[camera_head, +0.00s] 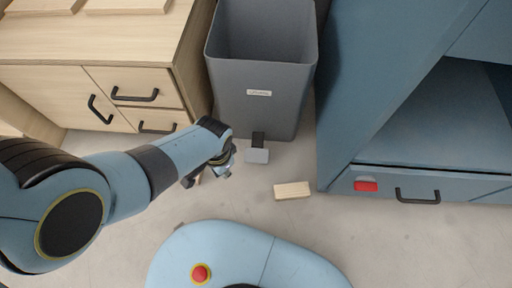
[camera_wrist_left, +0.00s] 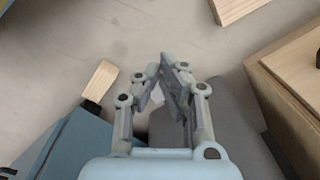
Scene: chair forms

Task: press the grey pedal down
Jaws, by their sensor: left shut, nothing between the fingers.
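The grey pedal (camera_head: 257,156) is a small light-grey plate on a dark stem at the front foot of the grey bin (camera_head: 262,95) in the head view. My left gripper (camera_head: 225,174) is just left of the pedal, with a small gap between them in the picture. Its height above the floor is hard to tell. In the left wrist view the fingers of the left gripper (camera_wrist_left: 164,65) come together at the tips, shut and empty. A pale patch shows behind the fingers there; I cannot tell if it is the pedal. My right gripper is out of view.
A wooden block (camera_head: 292,190) lies on the floor right of the pedal. A wooden drawer cabinet (camera_head: 130,75) stands left of the bin. A blue cabinet (camera_head: 340,110) with a red patch (camera_head: 366,186) and black handle stands right. Floor around the block is mostly clear.

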